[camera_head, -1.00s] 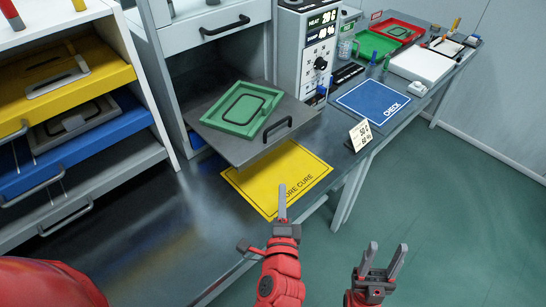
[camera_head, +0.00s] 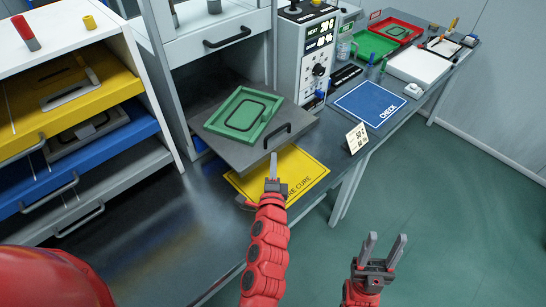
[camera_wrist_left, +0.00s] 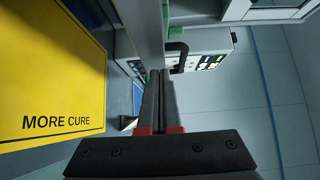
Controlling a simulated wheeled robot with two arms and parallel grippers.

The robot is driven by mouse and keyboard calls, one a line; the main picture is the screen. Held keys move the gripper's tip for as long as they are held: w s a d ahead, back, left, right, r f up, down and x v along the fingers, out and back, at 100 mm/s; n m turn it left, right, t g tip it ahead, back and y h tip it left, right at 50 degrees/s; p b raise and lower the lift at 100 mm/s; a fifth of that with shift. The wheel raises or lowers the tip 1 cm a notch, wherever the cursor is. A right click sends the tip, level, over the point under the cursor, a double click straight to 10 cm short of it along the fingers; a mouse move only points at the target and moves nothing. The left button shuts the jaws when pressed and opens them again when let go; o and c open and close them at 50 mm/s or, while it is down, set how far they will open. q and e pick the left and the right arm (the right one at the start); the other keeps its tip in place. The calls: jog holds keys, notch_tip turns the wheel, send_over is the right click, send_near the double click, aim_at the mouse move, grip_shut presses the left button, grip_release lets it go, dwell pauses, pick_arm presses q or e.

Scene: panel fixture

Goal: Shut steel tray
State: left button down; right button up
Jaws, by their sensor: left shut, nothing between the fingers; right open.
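The steel tray (camera_head: 232,151) is a grey slab sticking out of the open bay of the grey cabinet. A green frame (camera_head: 243,115) with a dark loop-shaped seal lies on it. The tray's dark bar handle (camera_head: 277,135) is on its front edge; it also shows in the left wrist view (camera_wrist_left: 179,55). My left gripper (camera_head: 273,158) is shut and empty, its fingertips just in front of the tray's front edge near the handle; contact cannot be told. My right gripper (camera_head: 384,246) is open and empty over the floor at the lower right.
A yellow MORE CURE mat (camera_head: 310,172) lies on the bench below the tray. A control box (camera_head: 304,50), a small sign card (camera_head: 356,138) and a blue CHECK mat (camera_head: 369,103) are to the right. A rack with yellow, blue and grey drawers (camera_head: 70,150) stands left.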

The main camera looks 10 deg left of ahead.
aim_at(215, 113)
pick_arm(q)
jog(key=shift+w+a, duration=0.1)
dwell(0.3)
jog(key=w+a, duration=0.2)
jog(key=a, duration=0.1)
jog(key=w+a+p, duration=0.1)
jog(key=w+a, duration=0.1)
jog(key=a, duration=0.1)
jog(key=w+a, duration=0.3)
jog(key=shift+w+a+r+p, duration=0.1)
jog(key=shift+a+p, duration=0.1)
jog(key=shift+p, duration=0.15)
jog(key=w+a, duration=0.3)
jog(key=a, duration=0.1)
jog(key=w+a+b, duration=0.1)
jog(key=w+a, duration=0.2)
jog(key=a, duration=0.1)
jog(key=w+a, duration=0.3)
jog(key=a, duration=0.1)
jog(key=shift+w+b, duration=0.15)
jog(key=shift+b, duration=0.25)
jog(key=shift+w+a, duration=0.4)
jog(key=shift+a, duration=0.05)
jog(key=shift+w+a, duration=0.1)
jog(key=shift+a, duration=0.05)
jog(key=shift+a+r, duration=0.1)
jog(key=shift+r, duration=0.05)
